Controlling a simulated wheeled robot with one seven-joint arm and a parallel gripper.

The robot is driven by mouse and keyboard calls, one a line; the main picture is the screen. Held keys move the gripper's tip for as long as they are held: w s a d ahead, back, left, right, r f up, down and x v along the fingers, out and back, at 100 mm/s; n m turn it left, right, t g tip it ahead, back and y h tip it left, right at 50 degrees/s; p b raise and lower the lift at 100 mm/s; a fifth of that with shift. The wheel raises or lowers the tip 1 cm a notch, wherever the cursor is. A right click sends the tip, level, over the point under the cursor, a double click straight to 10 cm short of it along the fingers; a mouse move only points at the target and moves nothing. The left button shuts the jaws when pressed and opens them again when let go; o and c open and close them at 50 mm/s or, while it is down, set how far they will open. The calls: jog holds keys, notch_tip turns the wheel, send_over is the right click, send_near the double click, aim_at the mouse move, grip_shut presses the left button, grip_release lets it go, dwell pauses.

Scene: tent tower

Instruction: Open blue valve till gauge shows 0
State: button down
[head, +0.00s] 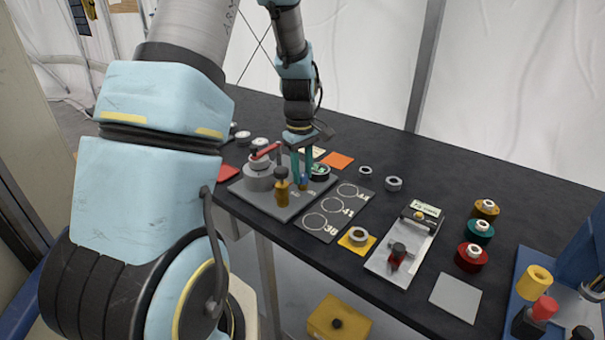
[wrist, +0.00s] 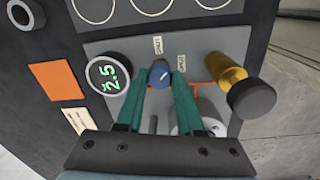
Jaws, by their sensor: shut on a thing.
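The blue valve (wrist: 159,75) is a small round knob with a white pointer mark on the grey valve panel (wrist: 120,45). It also shows in the head view (head: 303,181), partly hidden by the fingers. My gripper (wrist: 160,82), with teal fingers, is shut on the blue valve, one finger on each side; it comes down from above in the head view (head: 302,178). The gauge (wrist: 108,75) is a round dark dial left of the valve in the wrist view, with green digits that appear to read 2.5. Two small white labels sit by the valve, too small to read surely.
A brass cylinder with a black cap (wrist: 240,85) stands close beside the valve. A grey round fitting with a red handle (head: 260,170) is at the panel's left. A ring board (head: 333,212) and a lever plate (head: 405,240) lie to the right.

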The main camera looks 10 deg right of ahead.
jog(key=m, duration=0.4)
jog(key=shift+m+b, duration=0.3)
jog(key=m, duration=0.4)
jog(key=shift+m, duration=0.3)
jog(key=c, duration=0.5)
grip_release()
jog(key=shift+c, duration=0.2)
jog(key=shift+r, duration=0.1)
notch_tip(320, 180, up, 11)
jog(key=b, duration=0.2)
jog(key=shift+a+f+b, duration=0.2)
jog(key=shift+b, duration=0.15)
